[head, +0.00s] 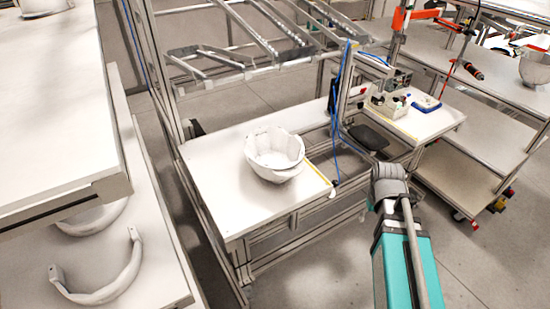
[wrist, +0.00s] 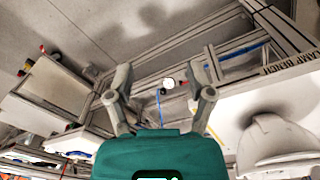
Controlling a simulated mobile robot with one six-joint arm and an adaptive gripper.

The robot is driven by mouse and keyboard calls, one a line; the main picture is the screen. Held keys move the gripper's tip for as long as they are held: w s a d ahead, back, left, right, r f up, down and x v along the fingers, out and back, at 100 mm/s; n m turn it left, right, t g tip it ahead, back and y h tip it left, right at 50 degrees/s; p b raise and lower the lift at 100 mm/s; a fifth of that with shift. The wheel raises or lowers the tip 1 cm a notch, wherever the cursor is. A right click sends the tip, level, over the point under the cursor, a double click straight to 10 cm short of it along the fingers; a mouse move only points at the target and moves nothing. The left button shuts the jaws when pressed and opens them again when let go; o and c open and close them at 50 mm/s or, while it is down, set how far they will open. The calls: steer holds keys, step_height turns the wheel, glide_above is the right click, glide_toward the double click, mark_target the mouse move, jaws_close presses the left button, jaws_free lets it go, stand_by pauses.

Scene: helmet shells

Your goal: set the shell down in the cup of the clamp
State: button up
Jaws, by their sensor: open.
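A white helmet shell (head: 274,152) stands on the white bench (head: 225,190) in the middle of the head view, its hollow facing up. Its lower part looks doubled, and I cannot tell whether a cup or a second shell is under it. In the wrist view the white shell (wrist: 275,142) shows at the lower right, beside a label that reads partly "AMP BENCH". My gripper (wrist: 160,85) is open, with nothing between its fingers, and apart from the shell. The clamp's cup is not clearly told apart from the shell.
A metal frame (head: 265,45) stands over the back of the bench. Blue cables (head: 342,100) hang at its right. A small side table (head: 425,122) holds a box of parts. Another bench (head: 490,75) bears a white bowl-like piece (head: 535,68). White curved parts (head: 100,285) lie on the left shelf.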

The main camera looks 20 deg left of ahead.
steer(key=w+a+r+n+t+p, duration=0.1)
steer(key=w+a+r+n+p, duration=0.25)
steer(key=a, duration=0.55)
steer(key=w+a+r+n+p, duration=0.2)
steer(key=a+r+n, duration=0.2)
steer(key=a, duration=0.5)
steer(key=n+t+p, duration=0.2)
steer(key=n+p, duration=0.3)
steer(key=n, duration=0.2)
glide_toward(267, 166)
steer(key=shift+w+d+f+y, duration=0.3)
steer(key=shift+w+f, duration=0.1)
steer(key=shift+f, duration=0.15)
steer(key=b+x, duration=0.8)
steer(key=shift+f, duration=0.25)
steer(key=shift+f, duration=0.15)
steer(key=shift+s+b+x, duration=0.15)
steer(key=shift+b+x, duration=1.05)
steer(key=shift+b, duration=0.15)
steer(key=shift+s+b+x, duration=0.1)
steer(key=shift+b+x, duration=1.1)
steer(key=shift+b, duration=0.1)
steer(key=shift+c, duration=0.2)
